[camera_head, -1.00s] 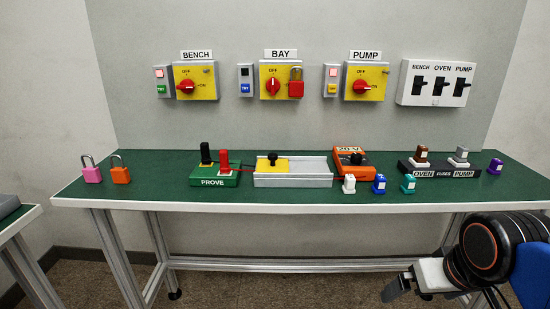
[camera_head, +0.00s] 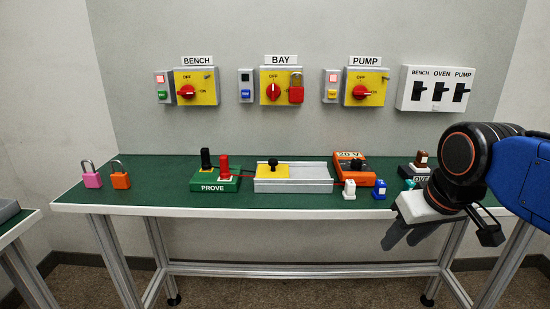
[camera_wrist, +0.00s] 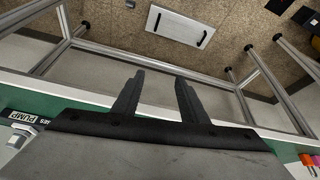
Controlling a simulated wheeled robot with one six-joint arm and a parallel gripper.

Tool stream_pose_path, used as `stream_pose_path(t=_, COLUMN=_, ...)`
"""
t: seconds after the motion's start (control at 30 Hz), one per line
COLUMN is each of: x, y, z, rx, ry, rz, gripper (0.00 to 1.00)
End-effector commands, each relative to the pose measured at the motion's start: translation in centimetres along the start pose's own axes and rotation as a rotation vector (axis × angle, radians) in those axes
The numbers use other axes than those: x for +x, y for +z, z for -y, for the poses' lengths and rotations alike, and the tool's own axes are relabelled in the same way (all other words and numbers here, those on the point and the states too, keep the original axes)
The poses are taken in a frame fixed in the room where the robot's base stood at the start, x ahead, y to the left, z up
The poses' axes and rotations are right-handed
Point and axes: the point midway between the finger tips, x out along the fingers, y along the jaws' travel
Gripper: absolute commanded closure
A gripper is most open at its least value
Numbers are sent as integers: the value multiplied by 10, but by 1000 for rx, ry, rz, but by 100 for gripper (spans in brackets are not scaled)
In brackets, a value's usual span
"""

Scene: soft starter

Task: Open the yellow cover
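The yellow cover (camera_head: 264,173) with a black knob (camera_head: 273,163) lies over the left part of a grey tray (camera_head: 305,186) on the green bench. The right part of the tray shows uncovered grey surface. My gripper (camera_head: 406,236) hangs in front of the bench's right side, well right of the cover and below it in the picture. In the wrist view my gripper (camera_wrist: 159,76) has its two dark fingers apart with nothing between them. The cover is not recognisable in the wrist view.
A green PROVE box (camera_head: 214,186) with black and red plugs stands left of the tray. An orange meter (camera_head: 368,181) stands right of it, with white and blue fuses (camera_head: 379,190) in front. Padlocks (camera_head: 121,180) sit at the left. Room before the bench is clear.

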Motion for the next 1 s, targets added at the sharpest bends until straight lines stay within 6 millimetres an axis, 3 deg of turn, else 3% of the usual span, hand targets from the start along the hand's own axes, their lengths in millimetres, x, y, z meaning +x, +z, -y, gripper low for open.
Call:
stream_pose_path(t=0.03, x=-11, y=-25, z=8, rx=-33, ry=-15, rz=2, gripper=61)
stream_pose_path(t=0.2, x=-47, y=-97, z=35, rx=-148, ry=-65, rz=6, gripper=61)
stream_pose_path(t=0.6, x=-112, y=-244, z=129, rx=-425, ry=-184, rz=12, gripper=61)
stream_pose_path(t=0.8, x=-130, y=-286, z=169, rx=-529, ry=-225, rz=11, gripper=61)
stream_pose_path(t=1.0, x=-134, y=-299, z=184, rx=-566, ry=-241, rz=12, gripper=61)
